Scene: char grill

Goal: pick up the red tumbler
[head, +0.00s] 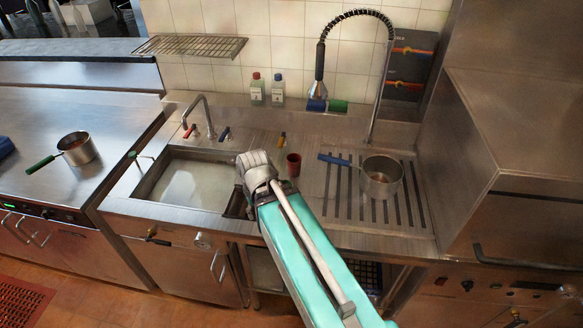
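The red tumbler (293,165) stands upright on the steel counter, between the sink and the ribbed drainboard. My gripper (238,206) is at the right edge of the sink, left of the tumbler and nearer the front. It is apart from the tumbler in the picture. My grey wrist and teal arm cover most of the gripper, so its fingers do not show clearly. I cannot tell whether they are open or shut.
A pot with a blue handle (381,178) stands on the drainboard (412,205), right of the tumbler. The sink (190,190) and its faucet (203,112) are to the left. A tall spray hose (320,62) hangs behind. Two bottles (257,89) stand at the wall.

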